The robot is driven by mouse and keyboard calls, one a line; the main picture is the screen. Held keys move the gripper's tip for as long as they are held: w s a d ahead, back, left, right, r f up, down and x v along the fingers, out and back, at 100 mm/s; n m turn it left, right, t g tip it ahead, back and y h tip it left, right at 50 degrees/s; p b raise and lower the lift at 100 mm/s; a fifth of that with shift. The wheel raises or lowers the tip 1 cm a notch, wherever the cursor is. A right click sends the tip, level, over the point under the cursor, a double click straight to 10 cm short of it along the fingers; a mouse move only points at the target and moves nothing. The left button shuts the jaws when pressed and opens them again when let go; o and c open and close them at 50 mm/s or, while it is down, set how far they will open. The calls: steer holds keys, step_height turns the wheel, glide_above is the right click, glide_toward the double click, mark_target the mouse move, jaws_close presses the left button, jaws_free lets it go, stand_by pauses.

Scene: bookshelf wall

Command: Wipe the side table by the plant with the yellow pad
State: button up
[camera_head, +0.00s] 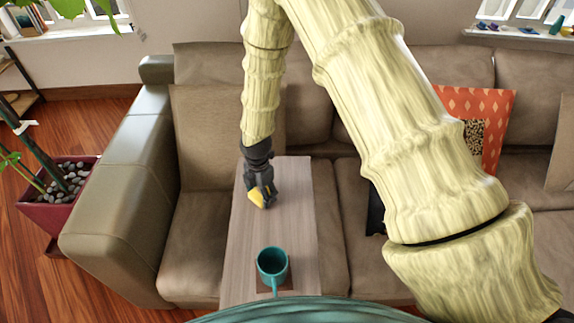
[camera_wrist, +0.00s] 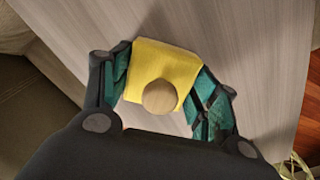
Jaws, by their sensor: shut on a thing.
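The side table (camera_head: 286,222) is a narrow, pale wood-grain top standing in front of the sofa, seen from above. My gripper (camera_head: 261,194) points down over its far half. It is shut on the yellow pad (camera_wrist: 178,64), which has a round wooden knob (camera_wrist: 159,97) between my green-lined fingers. The pad also shows under my gripper in the head view (camera_head: 257,197). It is at or just above the tabletop; I cannot tell if it touches. The plant's dark red pot (camera_head: 62,205) with grey stones stands left of the sofa.
The sofa's left armrest (camera_head: 118,215) rises to the left. An orange patterned cushion (camera_head: 487,110) lies on the sofa at right. The tabletop between pad and mug is clear.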

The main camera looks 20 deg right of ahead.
steer(key=shift+w+a, duration=0.2)
steer(key=shift+a, duration=0.5)
steer(key=shift+w+a+r+p, duration=0.1)
steer(key=shift+a+r+p, duration=0.1)
steer(key=shift+r+p, duration=0.15)
step_height(320, 180, up, 4)
steer(key=shift+f+p, duration=0.25)
steer(key=shift+p, duration=0.7)
step_height(320, 180, up, 2)
steer(key=shift+p, duration=0.85)
steer(key=shift+r+p, duration=0.75)
steer(key=shift+r, duration=0.35)
